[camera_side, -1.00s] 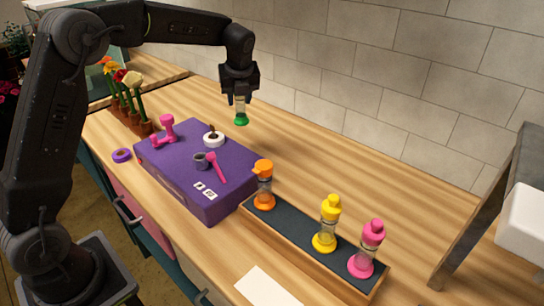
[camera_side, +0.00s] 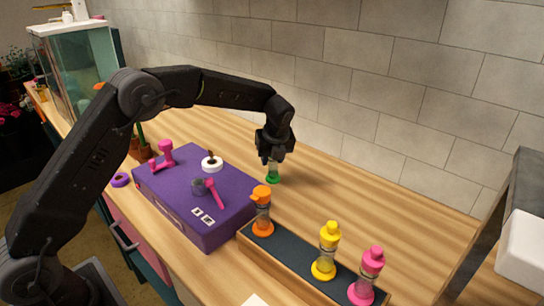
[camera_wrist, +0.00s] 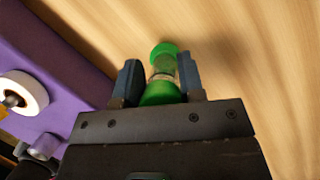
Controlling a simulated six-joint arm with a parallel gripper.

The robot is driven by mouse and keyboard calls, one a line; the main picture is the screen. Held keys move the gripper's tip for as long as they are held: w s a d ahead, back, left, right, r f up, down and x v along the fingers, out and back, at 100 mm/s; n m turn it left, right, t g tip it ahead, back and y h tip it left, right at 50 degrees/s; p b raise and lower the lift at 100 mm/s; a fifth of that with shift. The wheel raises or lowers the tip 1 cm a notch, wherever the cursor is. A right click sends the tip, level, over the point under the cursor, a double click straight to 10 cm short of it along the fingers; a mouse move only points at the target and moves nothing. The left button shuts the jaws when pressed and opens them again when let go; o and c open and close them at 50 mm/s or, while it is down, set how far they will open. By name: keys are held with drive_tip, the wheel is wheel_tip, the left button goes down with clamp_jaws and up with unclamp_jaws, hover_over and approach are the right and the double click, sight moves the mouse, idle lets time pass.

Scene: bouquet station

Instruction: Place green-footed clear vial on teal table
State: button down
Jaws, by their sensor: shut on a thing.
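The green-footed clear vial (camera_side: 273,179) hangs upright below my gripper (camera_side: 272,157), over the wooden counter right of the purple case. My gripper is shut on it. In the wrist view the vial (camera_wrist: 163,48) sits between both fingers, with its green foot beyond the fingertips and its green cap (camera_wrist: 160,93) nearer the palm. The foot is close to the counter top; I cannot tell whether it touches. The table (camera_side: 395,215) has a light wood top; teal shows on its front (camera_side: 141,262).
A wooden tray (camera_side: 290,270) holds orange, yellow and pink vials. A tiled wall stands behind. Bare wood lies right of my gripper.

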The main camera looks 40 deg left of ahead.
drive_tip(key=c, duration=0.7)
unclamp_jaws()
drive_tip(key=shift+f, duration=0.1)
drive_tip(key=v, duration=1.2)
drive_tip(key=shift+r, duration=0.2)
drive_tip(key=s+r+n+t+h, duration=0.1)
drive_tip(key=s+r+n, duration=0.3)
drive_tip(key=s+n, duration=0.3)
drive_tip(key=s+r+n+t+h, duration=0.1)
drive_tip(key=s+r+n, duration=0.3)
drive_tip(key=s, duration=0.5)
drive_tip(key=s+f+n, duration=0.1)
drive_tip(key=s+n, duration=0.3)
drive_tip(key=s, duration=0.2)
drive_tip(key=s+f+n+t+h, duration=0.1)
drive_tip(key=s+f+n, duration=0.1)
drive_tip(key=s+n, duration=0.3)
drive_tip(key=s+d+f+n, duration=0.1)
drive_tip(key=s+n, duration=0.3)
drive_tip(key=s, duration=0.4)
drive_tip(key=shift+d+f+n+t, duration=0.1)
drive_tip(key=shift+f+n+t, duration=0.2)
drive_tip(key=shift+f, duration=0.3)
